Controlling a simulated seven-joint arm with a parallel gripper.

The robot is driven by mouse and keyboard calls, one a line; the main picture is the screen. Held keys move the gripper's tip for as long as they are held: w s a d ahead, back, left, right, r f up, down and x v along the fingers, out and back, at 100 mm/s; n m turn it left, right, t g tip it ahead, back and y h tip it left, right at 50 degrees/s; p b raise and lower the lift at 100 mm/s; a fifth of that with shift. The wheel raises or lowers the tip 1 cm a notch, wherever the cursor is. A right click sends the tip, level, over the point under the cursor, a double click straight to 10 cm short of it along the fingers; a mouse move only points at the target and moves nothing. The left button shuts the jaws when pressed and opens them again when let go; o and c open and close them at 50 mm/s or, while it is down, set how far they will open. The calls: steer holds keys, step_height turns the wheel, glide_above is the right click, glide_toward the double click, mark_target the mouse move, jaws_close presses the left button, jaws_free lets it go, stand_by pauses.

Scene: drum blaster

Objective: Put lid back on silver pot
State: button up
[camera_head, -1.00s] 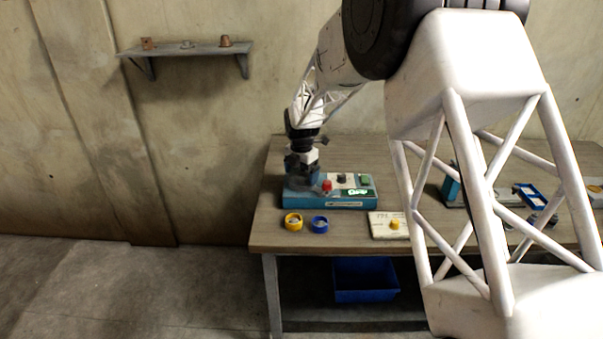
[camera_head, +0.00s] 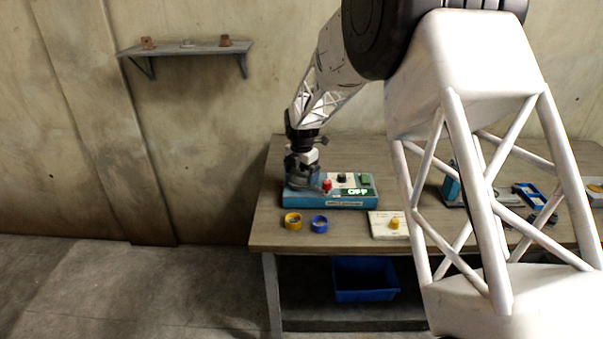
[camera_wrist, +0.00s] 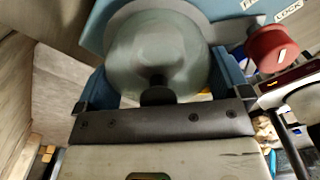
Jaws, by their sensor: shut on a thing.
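My gripper (camera_head: 301,172) is over the left end of the blue machine (camera_head: 345,202), pointing down. In the wrist view, a round grey-green lid (camera_wrist: 150,50) with a dark knob (camera_wrist: 157,92) lies between my gripper's (camera_wrist: 160,84) two blue-tinted fingers, which are shut on it. The lid is at the machine's blue top panel, beside the red LOCK knob (camera_wrist: 272,48). The silver pot cannot be made out under the lid, so I cannot tell whether the lid is seated. The gripper and lid hide that corner of the machine in the head view.
The machine carries a red knob (camera_head: 327,185) close to my gripper and a green OFF display (camera_head: 359,191). A yellow ring (camera_head: 293,221), a blue ring (camera_head: 319,224) and a pale box with a yellow knob (camera_head: 388,226) stand in front. The table's left edge is near.

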stand_by(0.7)
steer(key=o, duration=0.6)
steer(key=shift+r, duration=0.1)
steer(key=shift+r, duration=3.35)
steer(key=shift+c, duration=0.5)
jaws_close()
